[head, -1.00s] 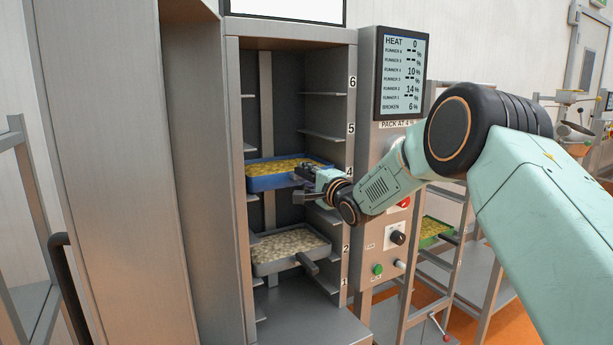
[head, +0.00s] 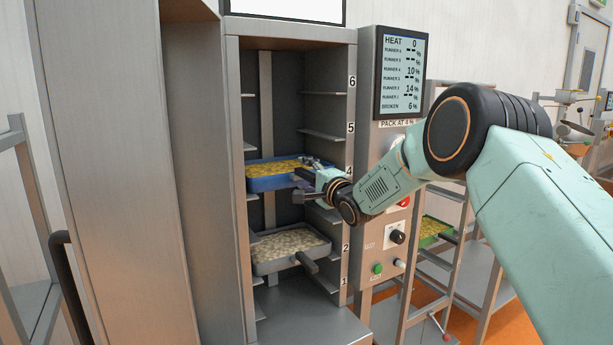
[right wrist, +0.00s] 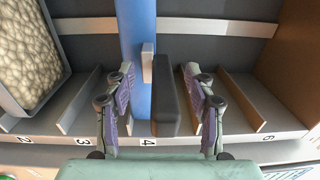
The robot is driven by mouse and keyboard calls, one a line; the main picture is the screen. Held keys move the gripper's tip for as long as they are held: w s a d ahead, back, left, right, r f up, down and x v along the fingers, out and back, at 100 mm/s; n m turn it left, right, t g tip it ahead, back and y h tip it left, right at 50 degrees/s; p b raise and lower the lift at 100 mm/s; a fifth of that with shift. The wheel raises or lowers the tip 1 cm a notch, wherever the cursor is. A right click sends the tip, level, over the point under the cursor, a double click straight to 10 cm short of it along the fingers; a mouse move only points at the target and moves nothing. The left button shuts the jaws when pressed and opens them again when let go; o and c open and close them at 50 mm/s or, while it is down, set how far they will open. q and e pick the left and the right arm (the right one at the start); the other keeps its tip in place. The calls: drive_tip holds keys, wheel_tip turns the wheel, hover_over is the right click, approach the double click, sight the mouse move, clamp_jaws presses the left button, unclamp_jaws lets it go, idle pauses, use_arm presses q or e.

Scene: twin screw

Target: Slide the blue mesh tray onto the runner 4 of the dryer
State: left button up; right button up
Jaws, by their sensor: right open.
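The blue mesh tray (head: 268,185), filled with yellow pieces, sits level inside the dryer (head: 352,215) at the height of label 4. In the right wrist view the blue tray (right wrist: 136,50) shows edge-on above label 4, with its dark handle (right wrist: 164,95) pointing out. My right gripper (head: 310,180) is at the tray's front right. In the right wrist view my right gripper (right wrist: 158,88) is open, one finger on each side of the handle, with gaps to both. How the tray's far edge rests is hidden. My left gripper is not in view.
A grey tray (head: 262,271) of pale pieces sits in the dryer at runner 2. Empty runner ledges (head: 322,135) show above the blue tray. A control panel (head: 401,75) stands right of the opening. A rack with a green tray (head: 428,240) is farther right.

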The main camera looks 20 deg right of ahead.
drive_tip(key=shift+f, duration=0.15)
drive_tip(key=shift+f, duration=0.2)
drive_tip(key=shift+s+d+r, duration=0.1)
drive_tip(key=shift+s, duration=0.25)
drive_tip(key=s, duration=1.1)
drive_tip(key=shift+d, duration=0.45)
drive_tip(key=shift+s, duration=0.1)
